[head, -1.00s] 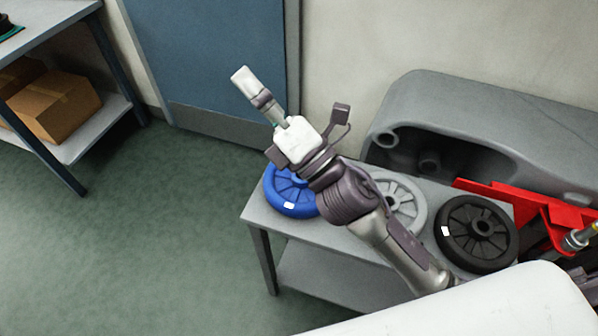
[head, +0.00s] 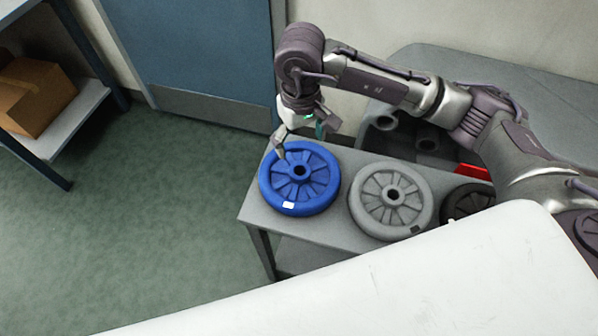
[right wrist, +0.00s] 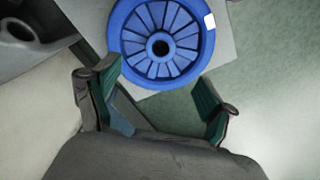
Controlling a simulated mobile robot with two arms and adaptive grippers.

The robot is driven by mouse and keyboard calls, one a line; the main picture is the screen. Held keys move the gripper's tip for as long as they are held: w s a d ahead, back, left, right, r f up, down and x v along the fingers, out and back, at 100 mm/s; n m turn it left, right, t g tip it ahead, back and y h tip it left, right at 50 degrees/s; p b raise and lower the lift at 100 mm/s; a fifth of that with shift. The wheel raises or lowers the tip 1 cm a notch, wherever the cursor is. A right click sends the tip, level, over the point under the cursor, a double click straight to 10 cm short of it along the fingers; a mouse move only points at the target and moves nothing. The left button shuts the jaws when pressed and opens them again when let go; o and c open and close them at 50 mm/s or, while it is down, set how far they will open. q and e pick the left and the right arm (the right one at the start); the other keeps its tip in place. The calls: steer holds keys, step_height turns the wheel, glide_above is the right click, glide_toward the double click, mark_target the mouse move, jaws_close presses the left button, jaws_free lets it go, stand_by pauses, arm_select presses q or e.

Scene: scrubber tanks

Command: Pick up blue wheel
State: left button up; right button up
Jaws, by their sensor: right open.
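The blue wheel (head: 317,196) lies flat at the left end of a grey table, with a small white label on its rim. In the right wrist view the blue wheel (right wrist: 133,48) is ahead of the fingers, its dark hub hole in plain sight. My right gripper (head: 283,147) hangs at the wheel's far edge, pointing down. In the right wrist view its fingers (right wrist: 160,95) are spread wide with nothing between them. Whether a fingertip touches the wheel I cannot tell. My left gripper is not in view.
A grey wheel (head: 362,211) lies right of the blue one, and a black wheel (head: 462,203) is partly hidden beyond it. The table (head: 262,208) stands by a wall and a blue door (head: 190,45). A grey tank (head: 480,75) is behind.

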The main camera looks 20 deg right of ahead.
glide_above(300, 168)
steer(key=s, duration=0.2)
step_height(300, 168, down, 5)
steer(key=f, duration=0.2)
steer(key=f+p, duration=0.1)
steer(key=f, duration=0.1)
steer(key=f+p, duration=0.1)
steer(key=f, duration=0.1)
steer(key=shift+w+a, duration=0.25)
steer(key=shift+w, duration=0.05)
steer(key=shift+c, duration=0.4)
steer(key=shift+w+r, duration=0.1)
steer(key=shift+r, duration=0.05)
jaws_close()
